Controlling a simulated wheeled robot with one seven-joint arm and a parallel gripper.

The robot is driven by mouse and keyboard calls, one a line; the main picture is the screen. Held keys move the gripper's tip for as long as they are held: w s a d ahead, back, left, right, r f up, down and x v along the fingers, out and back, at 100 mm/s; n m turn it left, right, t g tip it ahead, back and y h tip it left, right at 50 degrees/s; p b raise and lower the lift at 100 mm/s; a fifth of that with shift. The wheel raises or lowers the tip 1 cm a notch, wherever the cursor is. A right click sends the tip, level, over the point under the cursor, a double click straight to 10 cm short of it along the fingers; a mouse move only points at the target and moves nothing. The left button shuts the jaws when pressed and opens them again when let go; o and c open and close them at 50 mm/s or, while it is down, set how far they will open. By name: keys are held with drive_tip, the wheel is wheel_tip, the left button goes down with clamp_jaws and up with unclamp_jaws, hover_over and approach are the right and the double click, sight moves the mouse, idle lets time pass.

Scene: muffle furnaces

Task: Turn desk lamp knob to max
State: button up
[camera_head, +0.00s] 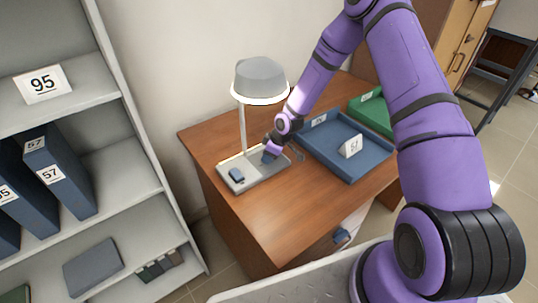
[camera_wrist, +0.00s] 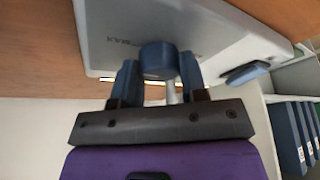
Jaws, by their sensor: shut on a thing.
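The desk lamp (camera_head: 259,80) has a grey shade with a bright lower rim, on a thin upright post. Its light grey base (camera_head: 250,182) sits on the wooden desk. My gripper (camera_head: 270,153) is down at the base, to the right of the post. In the wrist view the round blue knob (camera_wrist: 159,60) stands on the base, with part of a "MAX" marking beside it. My gripper's two blue fingers (camera_wrist: 159,80) are on either side of the knob and shut on it. The knob's pointer position cannot be seen.
A small blue switch (camera_head: 237,175) lies on the base left of my gripper. A blue tray (camera_head: 345,143) with a "57" card is just right. A grey shelf (camera_head: 108,150) with blue binders stands left. The desk front (camera_head: 275,225) is clear.

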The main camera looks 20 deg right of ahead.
drive_tip(key=o, duration=0.9)
drive_tip(key=v, duration=1)
drive_tip(key=shift+d+r, duration=0.1)
drive_tip(key=shift+r, duration=0.3)
drive_tip(key=shift+s, duration=0.15)
